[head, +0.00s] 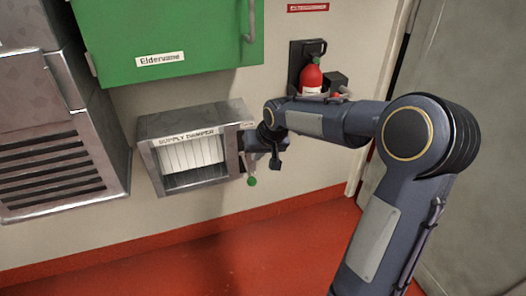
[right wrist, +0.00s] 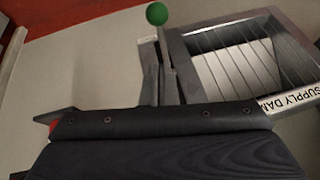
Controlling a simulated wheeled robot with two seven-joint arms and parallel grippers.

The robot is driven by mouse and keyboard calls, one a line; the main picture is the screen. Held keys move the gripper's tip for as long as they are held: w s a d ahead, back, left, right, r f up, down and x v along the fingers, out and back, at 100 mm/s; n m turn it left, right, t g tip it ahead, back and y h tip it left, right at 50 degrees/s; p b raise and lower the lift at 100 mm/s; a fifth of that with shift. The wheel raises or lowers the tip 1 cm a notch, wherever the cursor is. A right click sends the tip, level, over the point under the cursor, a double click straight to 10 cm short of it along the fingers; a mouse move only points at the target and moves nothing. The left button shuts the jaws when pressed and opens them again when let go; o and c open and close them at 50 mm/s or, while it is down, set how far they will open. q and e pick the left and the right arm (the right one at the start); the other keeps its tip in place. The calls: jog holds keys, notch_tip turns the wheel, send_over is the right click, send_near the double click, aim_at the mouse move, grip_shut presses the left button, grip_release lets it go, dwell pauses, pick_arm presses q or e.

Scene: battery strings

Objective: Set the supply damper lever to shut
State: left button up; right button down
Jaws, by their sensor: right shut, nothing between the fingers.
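The supply damper (head: 211,187) is a grey metal box on the wall, labelled "SUPPLY DAMPER", with pale slats inside its frame. Its lever ends in a green knob (head: 252,181) and hangs down at the box's right side. In the right wrist view the green knob (right wrist: 157,13) is at the top, beside the damper frame (right wrist: 183,55). My right gripper (head: 271,158) is close to the right of the lever, shut and empty. I cannot tell whether it touches the lever. Its dark body hides the lower part of the wrist view. My left gripper is not in view.
A green cabinet (head: 180,35) labelled "Eldervane" hangs above the damper. A louvred metal unit (head: 60,165) is at the left. A red bottle (head: 311,80) sits in a dark wall bracket, close behind my right forearm. The red floor (head: 250,255) below is clear.

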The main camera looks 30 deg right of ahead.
aim_at(255, 179)
jog(key=f, duration=0.1)
jog(key=f+b, duration=0.1)
jog(key=f, duration=0.2)
jog(key=shift+w+a+f+b, duration=0.3)
jog(key=shift+f+b, duration=0.05)
jog(key=shift+f, duration=0.05)
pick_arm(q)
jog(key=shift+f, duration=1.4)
pick_arm(e)
jog(key=shift+s+a+f, duration=0.2)
jog(key=shift+a+f, duration=0.05)
jog(key=shift+f, duration=0.35)
